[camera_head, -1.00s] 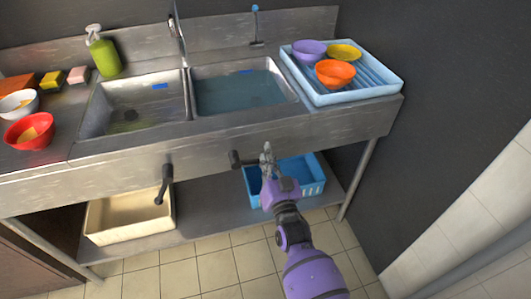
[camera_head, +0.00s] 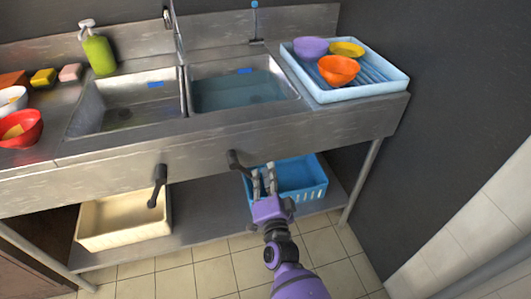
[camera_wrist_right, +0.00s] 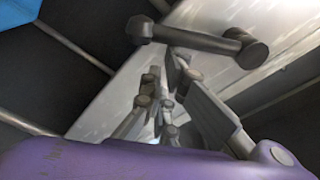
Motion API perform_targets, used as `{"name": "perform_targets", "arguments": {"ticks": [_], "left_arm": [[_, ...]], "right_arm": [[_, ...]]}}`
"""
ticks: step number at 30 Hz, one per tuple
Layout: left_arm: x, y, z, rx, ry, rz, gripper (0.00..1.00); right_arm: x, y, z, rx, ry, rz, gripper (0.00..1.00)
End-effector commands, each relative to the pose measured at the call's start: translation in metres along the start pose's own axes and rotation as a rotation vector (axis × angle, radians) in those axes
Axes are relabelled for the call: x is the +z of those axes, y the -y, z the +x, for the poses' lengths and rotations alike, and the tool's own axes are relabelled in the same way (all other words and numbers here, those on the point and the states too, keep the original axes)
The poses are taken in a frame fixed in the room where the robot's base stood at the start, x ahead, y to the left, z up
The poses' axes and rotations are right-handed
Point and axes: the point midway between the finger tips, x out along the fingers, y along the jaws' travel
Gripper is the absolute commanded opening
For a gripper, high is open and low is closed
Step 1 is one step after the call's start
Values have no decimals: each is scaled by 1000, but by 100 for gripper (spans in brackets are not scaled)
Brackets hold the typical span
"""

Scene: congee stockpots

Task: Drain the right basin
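The right basin (camera_head: 235,92) holds bluish water. Its dark lever (camera_head: 240,163) sits on the sink's front panel below it and slants down to the right. My right gripper (camera_head: 264,169) is just right of and below the lever's end, with its two fingers apart and nothing seen between them. In the right wrist view the lever (camera_wrist_right: 190,36) crosses beyond the open fingertips (camera_wrist_right: 168,75); I cannot tell whether they touch it. My left gripper is not in view.
The left basin (camera_head: 125,108) looks empty, and its lever (camera_head: 157,185) hangs down. A cream bin (camera_head: 125,222) and a blue crate (camera_head: 312,185) stand on the lower shelf. A light-blue tray (camera_head: 365,91) with bowls is at the right; a green bottle (camera_head: 99,52) is at the back left.

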Motion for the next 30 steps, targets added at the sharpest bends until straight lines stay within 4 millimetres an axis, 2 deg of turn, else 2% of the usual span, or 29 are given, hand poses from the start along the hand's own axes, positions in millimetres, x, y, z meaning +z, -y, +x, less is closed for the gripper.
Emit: {"name": "perform_targets", "arguments": {"ticks": [7,22,30], "left_arm": [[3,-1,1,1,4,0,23],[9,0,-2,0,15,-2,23],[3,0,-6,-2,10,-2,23]], "right_arm": [[6,-2,-1,8,1,60,0],[6,-2,0,8,0,69,0],[-5,5,6,6,-1,67,0]]}}
